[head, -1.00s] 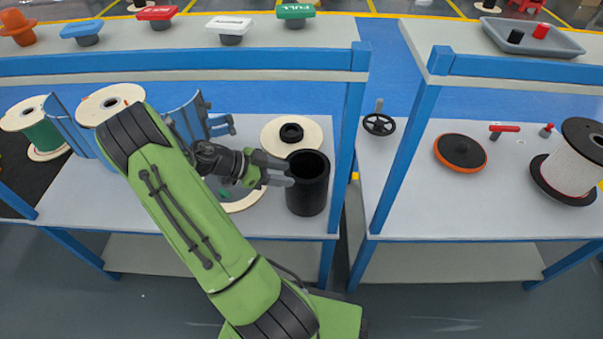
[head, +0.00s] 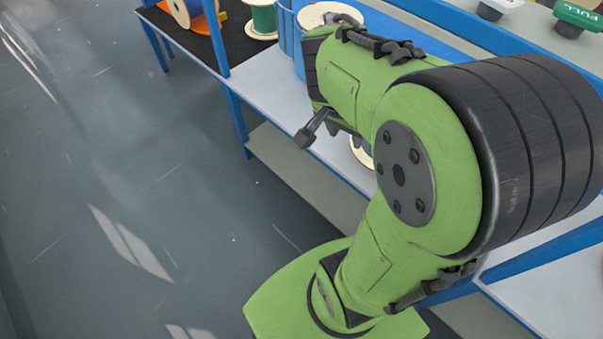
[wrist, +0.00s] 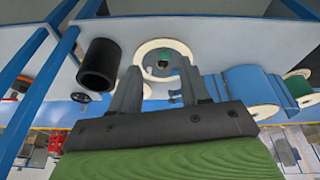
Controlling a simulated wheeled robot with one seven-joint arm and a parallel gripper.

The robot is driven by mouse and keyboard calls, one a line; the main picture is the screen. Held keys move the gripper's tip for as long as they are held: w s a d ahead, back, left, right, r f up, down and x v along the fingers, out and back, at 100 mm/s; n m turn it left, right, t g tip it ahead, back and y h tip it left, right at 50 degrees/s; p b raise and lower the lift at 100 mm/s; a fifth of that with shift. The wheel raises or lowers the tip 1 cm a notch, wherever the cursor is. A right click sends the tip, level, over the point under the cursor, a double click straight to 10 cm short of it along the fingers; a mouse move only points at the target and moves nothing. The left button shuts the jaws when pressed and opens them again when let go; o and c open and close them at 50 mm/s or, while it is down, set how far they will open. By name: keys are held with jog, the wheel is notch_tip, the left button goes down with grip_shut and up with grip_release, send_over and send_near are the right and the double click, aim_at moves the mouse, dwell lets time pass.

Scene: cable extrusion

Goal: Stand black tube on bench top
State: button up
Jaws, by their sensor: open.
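The black tube (wrist: 98,64) shows in the wrist view, standing upright on the grey bench top (wrist: 204,30), with its open end toward the camera. It is to the left of my gripper (wrist: 160,72), apart from the fingers. My gripper is open, with its two fingers spread and nothing between them but a view of the bench beyond.
A pale flanged reel (wrist: 142,50) with a green and black core lies beyond my fingers. A blue holder (wrist: 250,90) and a green spool (wrist: 298,86) are to the right. A black handwheel (wrist: 79,97) is at the left. In the head view, open floor (head: 110,180) lies left of the bench.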

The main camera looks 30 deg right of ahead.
jog(key=s+a+r+n+t+y, duration=0.1)
jog(key=s+a+r+n+t, duration=0.1)
jog(key=a+n, duration=0.4)
jog(key=s+a+r+n+t+y, duration=0.2)
jog(key=s+a+r+n, duration=0.1)
jog(key=a+n, duration=0.4)
jog(key=shift+s+a+t, duration=0.4)
jog(key=shift+s+a, duration=0.45)
jog(key=shift+s, duration=0.05)
jog(key=shift+r, duration=0.1)
notch_tip(320, 180, up, 10)
jog(key=p, duration=0.9)
jog(key=shift+p, duration=0.4)
